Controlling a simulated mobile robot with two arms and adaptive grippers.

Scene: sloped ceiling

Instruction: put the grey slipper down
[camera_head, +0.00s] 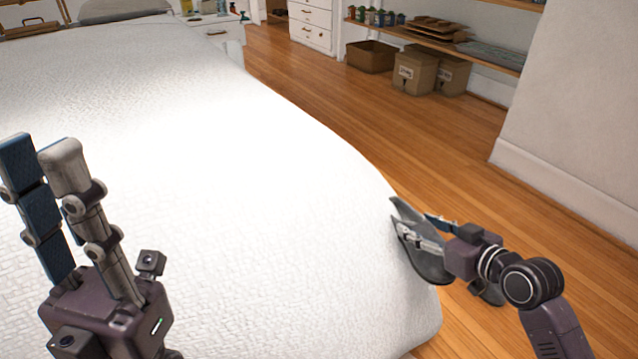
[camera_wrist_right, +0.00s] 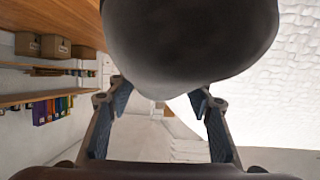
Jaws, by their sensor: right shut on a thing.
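The grey slipper (camera_head: 428,262) is at the right corner of the white bed, partly hidden behind my right gripper. My right gripper (camera_head: 418,232) is shut on it. In the right wrist view the slipper (camera_wrist_right: 190,40) fills the top middle, beyond the two fingers of the right gripper (camera_wrist_right: 160,105). I cannot tell whether the slipper touches the bedspread. My left gripper (camera_head: 45,160) is raised over the bed at the left, empty, with its fingers pointing up and a small gap between them.
The white bed (camera_head: 220,180) fills the left and middle. Wooden floor (camera_head: 400,140) lies open to its right, up to a wall (camera_head: 570,110). Cardboard boxes (camera_head: 414,72) stand under a shelf (camera_head: 440,40) at the back, near a white drawer unit (camera_head: 311,25).

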